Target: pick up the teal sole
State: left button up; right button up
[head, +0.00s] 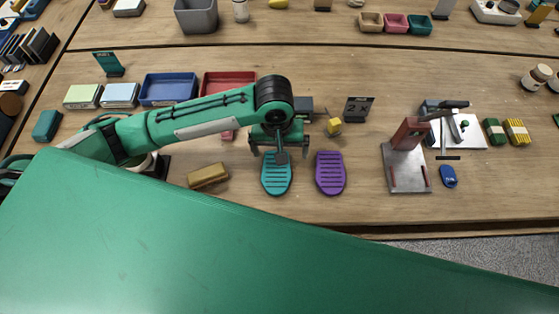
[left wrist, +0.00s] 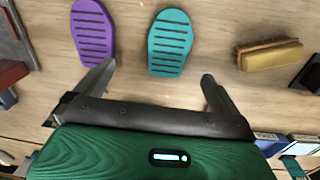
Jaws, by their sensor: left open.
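The teal sole (head: 276,176) lies flat on the wooden table, with dark ridges across it. In the head view my left gripper (head: 279,150) is above its far end and covers part of it. In the left wrist view the teal sole (left wrist: 170,43) shows whole, in front of and between the spread fingers of my left gripper (left wrist: 160,85). The gripper is open and empty, apart from the sole. My right gripper does not show in either view.
A purple sole (head: 330,173) lies just right of the teal one, and a wooden brush (head: 208,175) lies to its left. Blue (head: 169,89) and red (head: 228,83) trays stand behind. A metal stand (head: 408,168) is to the right. Bare table lies between the purple sole and the stand.

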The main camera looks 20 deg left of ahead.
pick_arm(q)
jog(key=w+a, duration=0.1)
jog(key=p, duration=0.2)
send_over(276, 171)
jog(key=shift+n+y, duration=0.3)
jog(key=shift+n, duration=0.1)
jog(key=f, duration=0.8)
jog(key=shift+w, duration=0.25)
jog(key=shift+s+f, duration=0.1)
jog(key=shift+f, duration=0.35)
notch_tip(276, 171, down, 4)
jog(key=shift+s+r+p, duration=0.1)
jog(key=shift+r+p, duration=0.1)
jog(key=shift+p, duration=0.6)
jog(key=shift+f, duration=0.4)
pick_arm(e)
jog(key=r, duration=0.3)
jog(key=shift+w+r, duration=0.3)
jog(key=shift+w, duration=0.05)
pick_arm(q)
jog(key=shift+c, duration=0.4)
jog(key=c, duration=1)
